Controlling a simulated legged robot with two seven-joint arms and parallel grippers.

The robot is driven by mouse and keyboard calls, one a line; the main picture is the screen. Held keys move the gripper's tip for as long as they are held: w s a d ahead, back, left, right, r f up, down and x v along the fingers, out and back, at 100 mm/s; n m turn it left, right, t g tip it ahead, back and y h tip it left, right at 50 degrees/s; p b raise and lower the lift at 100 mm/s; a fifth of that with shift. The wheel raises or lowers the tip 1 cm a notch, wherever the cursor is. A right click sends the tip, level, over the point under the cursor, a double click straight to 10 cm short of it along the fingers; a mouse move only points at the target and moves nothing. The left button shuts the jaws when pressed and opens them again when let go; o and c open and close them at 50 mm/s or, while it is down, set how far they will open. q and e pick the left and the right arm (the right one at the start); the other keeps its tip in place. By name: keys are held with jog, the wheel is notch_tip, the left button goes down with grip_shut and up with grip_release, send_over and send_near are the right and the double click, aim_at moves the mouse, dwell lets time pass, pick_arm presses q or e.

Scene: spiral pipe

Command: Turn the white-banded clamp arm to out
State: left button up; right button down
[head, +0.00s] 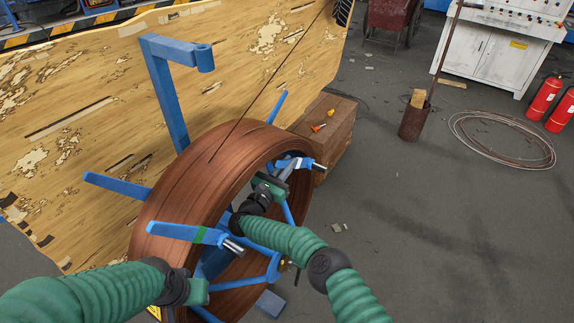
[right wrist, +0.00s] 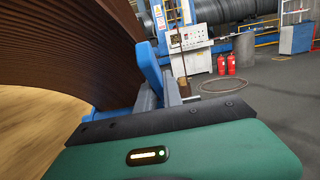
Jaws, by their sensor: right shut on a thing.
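The brown coil (head: 200,195) sits on a blue spoked reel in the head view. The white-banded clamp arm (head: 307,163) is at the coil's upper right rim, with a pale band near its metal end. My right gripper (head: 286,172) is shut on this clamp arm. In the right wrist view the grey fingers (right wrist: 172,92) close beside a blue piece (right wrist: 150,68) next to the coil. A green-banded clamp arm (head: 185,234) lies across the coil's front. My left gripper (head: 198,291) is low at the coil's near side; its fingers are hidden.
A blue post with a hooked top (head: 168,95) stands behind the coil, before a worn wooden panel (head: 80,100). A wooden crate (head: 330,130) with small orange-handled tools is close on the right. Open floor (head: 440,220) lies further right.

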jog(key=c, duration=1.5)
grip_release()
jog(key=shift+w+a, duration=0.1)
